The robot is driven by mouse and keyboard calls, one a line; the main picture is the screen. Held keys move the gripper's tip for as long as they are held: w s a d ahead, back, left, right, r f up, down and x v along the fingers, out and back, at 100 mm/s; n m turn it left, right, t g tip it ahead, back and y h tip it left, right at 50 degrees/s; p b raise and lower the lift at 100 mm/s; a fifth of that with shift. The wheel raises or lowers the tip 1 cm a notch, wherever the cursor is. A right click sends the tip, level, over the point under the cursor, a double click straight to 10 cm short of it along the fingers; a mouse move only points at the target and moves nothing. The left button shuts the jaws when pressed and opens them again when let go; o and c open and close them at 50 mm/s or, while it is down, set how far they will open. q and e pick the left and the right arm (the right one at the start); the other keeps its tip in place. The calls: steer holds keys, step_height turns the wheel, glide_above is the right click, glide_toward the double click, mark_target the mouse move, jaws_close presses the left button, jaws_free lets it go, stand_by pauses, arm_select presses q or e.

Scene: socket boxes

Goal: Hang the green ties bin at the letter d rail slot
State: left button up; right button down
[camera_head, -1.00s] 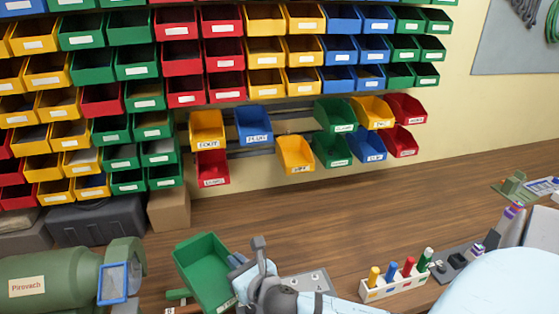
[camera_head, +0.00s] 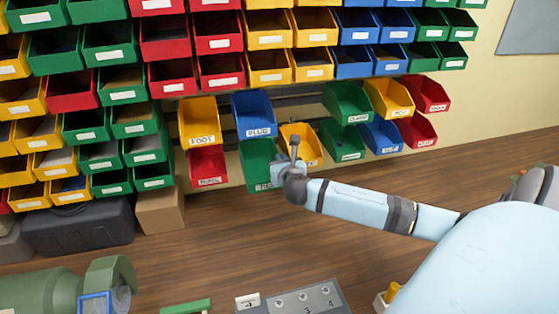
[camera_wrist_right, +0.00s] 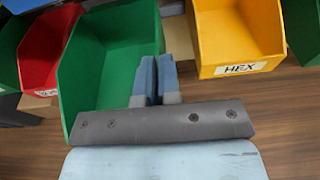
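The green ties bin (camera_head: 258,165) is at the wall's lower rail row, below the blue bin (camera_head: 254,114), between the red bin (camera_head: 207,167) and the yellow HEX bin (camera_head: 304,141). My right gripper (camera_head: 284,168) is shut on its right side wall; in the right wrist view the fingers (camera_wrist_right: 156,78) are close together at the wall of the green bin (camera_wrist_right: 112,55). The yellow HEX bin (camera_wrist_right: 238,32) is just to its right there. The bin's back is hidden, so I cannot tell whether it touches the rail. Its label is mostly covered. No slot letter is readable. My left gripper is not in view.
A green bin (camera_head: 342,141), a blue bin (camera_head: 382,136) and a red bin (camera_head: 418,131) hang farther right. A bare rail stretch (camera_head: 298,101) shows in the upper row. A cardboard box (camera_head: 160,209) and black case (camera_head: 78,225) stand below. The middle of the wooden bench is clear.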

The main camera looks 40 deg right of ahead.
mark_target(271, 141)
steer(key=shift+w+d+b, duration=0.1)
steer(key=shift+w+b, duration=0.2)
steer(key=shift+w, duration=0.05)
steer(key=shift+w+d, duration=0.2)
steer(key=shift+w, duration=0.05)
steer(key=shift+b+x, duration=0.65)
steer(key=shift+x, duration=0.3)
steer(key=shift+w+d+r+b, duration=0.1)
steer(key=shift+w+d+b, duration=0.35)
steer(key=shift+w, duration=0.35)
steer(key=shift+w+d+r+b, duration=0.1)
steer(key=shift+w+d+b, duration=0.35)
steer(key=shift+w, duration=0.35)
steer(key=shift+w+r+p, duration=0.1)
steer(key=shift+w+p, duration=0.15)
steer(key=shift+p, duration=0.05)
steer(key=shift+p+x, duration=0.3)
steer(key=shift+x, duration=0.85)
steer(key=shift+r, duration=0.1)
steer(key=shift+p, duration=0.4)
